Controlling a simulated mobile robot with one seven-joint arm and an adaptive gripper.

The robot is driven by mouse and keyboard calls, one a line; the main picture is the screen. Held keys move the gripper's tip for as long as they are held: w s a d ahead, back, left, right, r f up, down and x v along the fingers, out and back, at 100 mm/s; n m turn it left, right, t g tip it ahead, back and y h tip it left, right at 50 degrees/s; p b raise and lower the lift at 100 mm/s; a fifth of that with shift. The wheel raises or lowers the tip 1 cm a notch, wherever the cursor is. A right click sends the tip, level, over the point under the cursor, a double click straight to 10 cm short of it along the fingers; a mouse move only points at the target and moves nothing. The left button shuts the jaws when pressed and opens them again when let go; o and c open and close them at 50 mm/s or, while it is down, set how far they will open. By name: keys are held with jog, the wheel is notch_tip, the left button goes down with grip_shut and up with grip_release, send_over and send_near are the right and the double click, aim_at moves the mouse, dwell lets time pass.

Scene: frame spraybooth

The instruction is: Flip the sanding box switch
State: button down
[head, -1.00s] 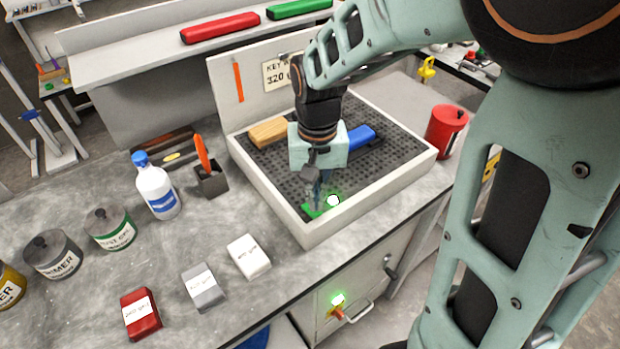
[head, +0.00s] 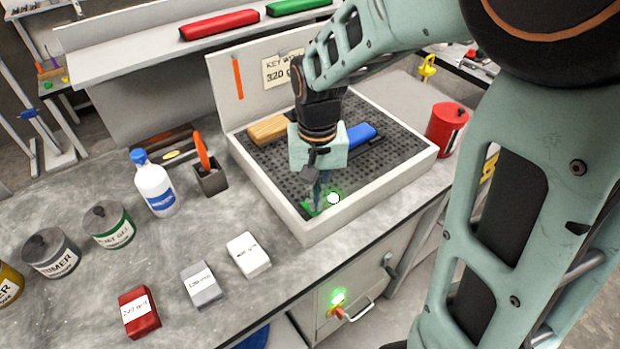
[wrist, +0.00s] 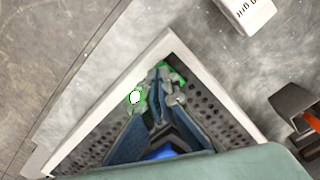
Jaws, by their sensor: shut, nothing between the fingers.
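The sanding box (head: 277,203) is a pale tray with a dark perforated top on the bench. Near its front corner is a small green plate (head: 307,209), mostly hidden behind my gripper (head: 316,206); I take it to be the switch. A lit green-white lamp (head: 333,198) is just right of the fingers. In the wrist view the fingers of my gripper (wrist: 161,84) are together and empty, over the green plate (wrist: 172,70), with the lamp (wrist: 135,97) to the left. I cannot tell whether the tips touch the switch.
A wooden block (head: 267,129) and a blue-handled tool (head: 361,134) lie on the perforated top. A red can (head: 447,130) stands right of the box. A white bottle (head: 153,186) and labelled blocks (head: 248,254) stand left. A second green lamp (head: 338,299) glows on the cabinet front.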

jog(key=shift+f+b, duration=0.5)
jog(key=shift+f, duration=0.25)
jog(key=shift+r, duration=0.1)
jog(key=shift+r+p, duration=2.8)
jog(key=shift+r, duration=0.7)
jog(key=shift+f, duration=0.1)
